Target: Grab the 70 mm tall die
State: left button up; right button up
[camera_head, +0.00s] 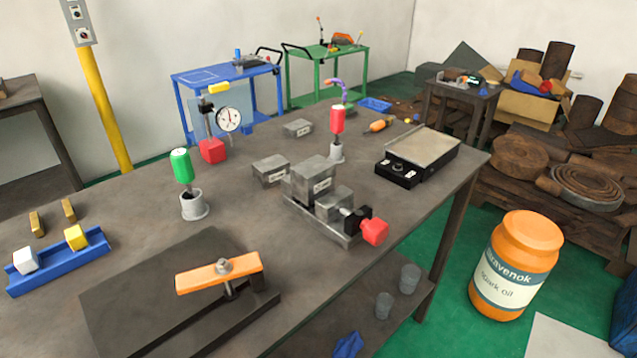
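Several grey metal blocks with small pale labels lie on the workbench; the labels are too small to read, so I cannot tell which is the 70 mm die. One block (270,172) lies left of the vise, and a flatter one (298,128) lies farther back. A larger, taller-looking block (314,176) is at the back of the vise (350,236), which has a red handle knob (375,232). A smaller grey block or jaw (333,205) is in front of it. Neither of my grippers is in view.
A dial gauge stand (213,150), green-handled tool (182,168), red-handled tool (338,122) and flat-topped device (424,147) surround the blocks. An orange clamp bar (220,273) and blue tray (60,262) are nearer.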

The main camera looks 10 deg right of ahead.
aim_at(312, 179)
jog(key=u, duration=0.6)
jog(key=l+u, duration=0.8)
jog(key=k+l+u, duration=0.15)
jog(key=l, duration=0.15)
jog(key=k+l+u, duration=0.15)
jog(key=l, duration=0.2)
jog(key=k+l, duration=0.1)
jog(key=l, duration=0.25)
jog(key=k+l, duration=0.1)
jog(key=l, duration=0.25)
jog(key=i+j, duration=0.35)
jog(key=i+u, duration=0.05)
jog(key=i, duration=0.05)
